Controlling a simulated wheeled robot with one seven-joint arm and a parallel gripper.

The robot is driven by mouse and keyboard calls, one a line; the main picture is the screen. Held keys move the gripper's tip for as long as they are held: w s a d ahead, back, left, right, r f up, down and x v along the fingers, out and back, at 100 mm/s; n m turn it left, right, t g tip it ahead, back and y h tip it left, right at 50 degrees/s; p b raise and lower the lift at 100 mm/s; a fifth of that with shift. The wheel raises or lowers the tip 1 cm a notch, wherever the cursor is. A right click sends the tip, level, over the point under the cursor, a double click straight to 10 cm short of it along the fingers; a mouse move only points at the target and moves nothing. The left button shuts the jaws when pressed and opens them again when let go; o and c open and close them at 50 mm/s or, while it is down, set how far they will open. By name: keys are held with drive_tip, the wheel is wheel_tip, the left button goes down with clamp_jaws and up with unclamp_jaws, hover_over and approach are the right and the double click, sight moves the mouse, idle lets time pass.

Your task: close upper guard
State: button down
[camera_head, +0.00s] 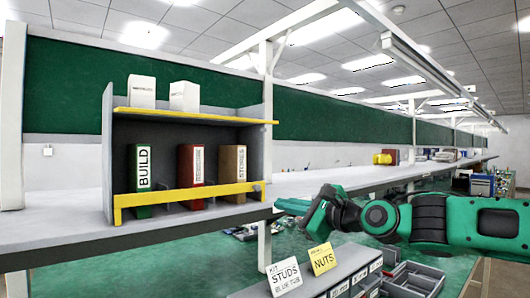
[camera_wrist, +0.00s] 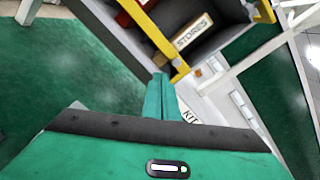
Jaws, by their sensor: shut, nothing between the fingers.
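The upper guard (camera_head: 195,117) is a yellow strip along the front edge of the shelf unit's top shelf. It lies low at the board's edge, with the two white boxes behind it uncovered. A yellow piece at the top right of the wrist view (camera_wrist: 263,10) may be part of it. The lower guard (camera_head: 190,194) stands across the front of the binders; it also shows in the wrist view (camera_wrist: 152,32). My gripper (camera_head: 281,204) is shut and empty, right of the shelf unit and below its top shelf. Its fingers (camera_wrist: 160,98) point toward the unit, apart from both guards.
White boxes (camera_head: 142,91) (camera_head: 184,96) stand on the top shelf. A white post (camera_head: 265,150) rises right of the unit. STUDS (camera_head: 285,276) and NUTS (camera_head: 322,258) signs stand in front.

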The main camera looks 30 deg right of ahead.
wheel_tip(320, 180, up, 9)
drive_tip(key=w+d+m+t, duration=0.2)
drive_tip(key=m+t, duration=0.2)
drive_tip(key=m, duration=0.4)
drive_tip(key=w+a+r, duration=0.1)
drive_tip(key=w+r, duration=0.6)
drive_tip(key=w, duration=0.1)
drive_tip(key=shift+w+a+r, duration=0.2)
drive_tip(key=shift+w+r, duration=0.05)
drive_tip(key=shift+r, duration=0.15)
